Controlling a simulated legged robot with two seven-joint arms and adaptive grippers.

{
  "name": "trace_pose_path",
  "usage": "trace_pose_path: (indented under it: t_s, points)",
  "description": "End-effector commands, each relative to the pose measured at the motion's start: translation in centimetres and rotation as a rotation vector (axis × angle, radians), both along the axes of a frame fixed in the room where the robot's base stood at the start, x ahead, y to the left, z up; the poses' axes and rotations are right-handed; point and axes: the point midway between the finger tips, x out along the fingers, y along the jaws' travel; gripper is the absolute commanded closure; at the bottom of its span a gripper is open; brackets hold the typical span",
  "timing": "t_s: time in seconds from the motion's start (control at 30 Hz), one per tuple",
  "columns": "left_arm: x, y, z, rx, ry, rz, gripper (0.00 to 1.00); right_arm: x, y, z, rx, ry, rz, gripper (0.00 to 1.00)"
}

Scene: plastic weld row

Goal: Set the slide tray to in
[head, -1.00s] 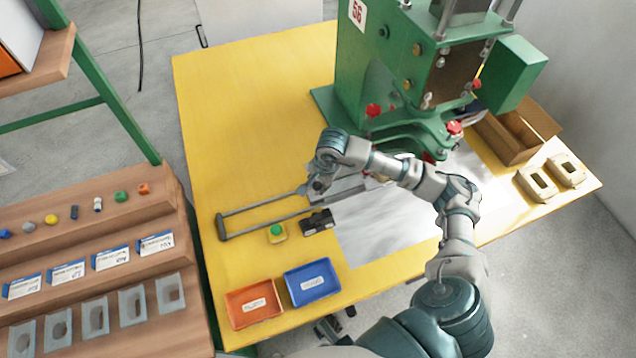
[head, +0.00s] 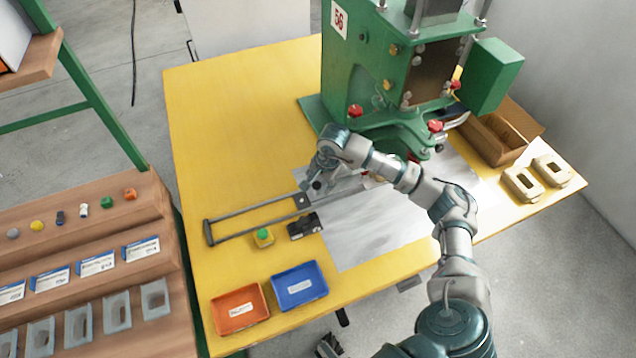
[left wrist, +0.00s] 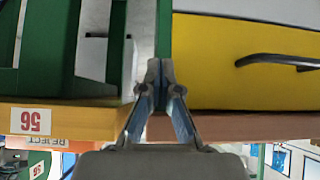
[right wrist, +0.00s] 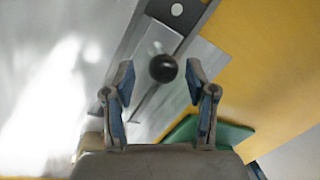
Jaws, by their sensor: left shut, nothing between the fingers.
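The slide tray's plate (right wrist: 152,44) is grey metal and carries a black ball knob (right wrist: 163,68). In the right wrist view the knob appears between the spread fingertips of my right gripper (right wrist: 161,70), with a gap on each side. In the head view my right gripper (head: 316,187) is over the inner part of the slide rails (head: 255,228), and the arm hides much of the plate. The rails run left to an end bar (head: 209,232), and that stretch between them is empty. My left gripper (left wrist: 166,82) is shut and empty, away from the tray.
The green press (head: 375,85) stands behind the slide. A green button on a yellow box (head: 263,238) and a black block (head: 303,226) sit just in front of the rails. Orange (head: 240,309) and blue (head: 300,286) bins are nearer. The yellow table's left back is clear.

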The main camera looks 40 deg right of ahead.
Motion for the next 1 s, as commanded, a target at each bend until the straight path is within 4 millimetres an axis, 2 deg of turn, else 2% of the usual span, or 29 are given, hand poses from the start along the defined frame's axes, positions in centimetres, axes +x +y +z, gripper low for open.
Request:
trace_pose_path:
  t_s: [0.17,0.27,0.7,0.83,1.0]
  points:
    - [-0.1,0.0,0.0,-0.001,-0.001,-0.001,1.0,0.0,0.1,0.0,0.002,0.0,0.001,0.44]
    - [-0.2,0.1,0.1,-0.002,-0.002,0.0,1.0,-0.1,0.1,0.8,0.002,-0.003,0.002,0.44]
    - [-0.1,0.0,0.1,-0.001,-0.001,-0.001,1.0,-1.7,-0.9,9.4,0.003,-0.002,0.0,0.44]
    - [-0.1,0.0,0.1,0.0,-0.001,0.0,1.0,-1.9,-1.0,10.9,0.003,-0.001,0.0,0.44]
    - [-0.1,0.0,0.1,0.0,-0.001,0.0,1.0,-2.1,-1.1,11.6,0.003,0.001,0.0,0.44]
